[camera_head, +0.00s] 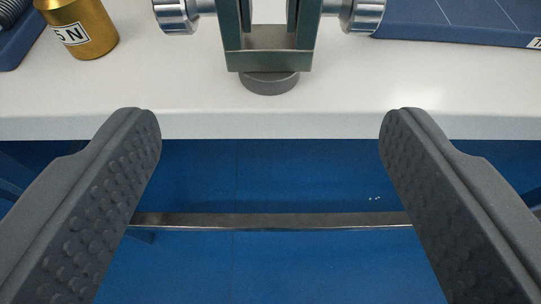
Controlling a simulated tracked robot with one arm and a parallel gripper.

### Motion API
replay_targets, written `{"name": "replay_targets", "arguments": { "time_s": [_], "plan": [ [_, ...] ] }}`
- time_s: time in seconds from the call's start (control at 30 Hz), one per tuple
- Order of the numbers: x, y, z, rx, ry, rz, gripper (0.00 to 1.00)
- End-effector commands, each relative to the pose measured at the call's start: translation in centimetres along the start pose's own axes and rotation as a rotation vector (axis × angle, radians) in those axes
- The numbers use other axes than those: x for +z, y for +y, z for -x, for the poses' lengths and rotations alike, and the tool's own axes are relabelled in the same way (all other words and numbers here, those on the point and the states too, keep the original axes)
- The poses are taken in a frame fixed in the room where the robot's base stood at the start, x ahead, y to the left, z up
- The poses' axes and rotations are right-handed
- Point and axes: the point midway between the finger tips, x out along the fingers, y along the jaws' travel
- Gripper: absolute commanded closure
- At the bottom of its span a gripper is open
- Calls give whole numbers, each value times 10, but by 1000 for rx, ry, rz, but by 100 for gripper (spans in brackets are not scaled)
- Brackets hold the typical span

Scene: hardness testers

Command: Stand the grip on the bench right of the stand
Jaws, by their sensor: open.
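What looks like the grip (269,60) is upright on the white bench (200,95), at the top centre. It has a grey-green forked body, a silver knob on each side and a dark round foot. Its upper part is cut off by the picture's top edge. My gripper (270,122) is open and empty. Its two dark grey, studded fingers are spread wide, with their tips by the bench's front edge. The grip lies beyond the tips, between them in the picture and touching neither. I cannot make out the stand for certain.
A gold cylinder (85,28) with a label stands on the bench at the upper left, beside a blue tray (22,35) holding a dark threaded part. A blue panel (460,20) lies at the upper right. Below the bench edge are a blue floor and a metal bar (270,221).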

Motion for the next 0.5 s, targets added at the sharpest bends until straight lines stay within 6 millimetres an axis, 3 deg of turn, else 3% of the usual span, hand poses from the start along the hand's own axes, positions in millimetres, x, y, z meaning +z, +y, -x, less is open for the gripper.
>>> {"name": "replay_targets", "arguments": {
  "time_s": [0.5],
  "plan": [
    [1, 0, 10, -1, 0, 1, 31]
  ]
}}
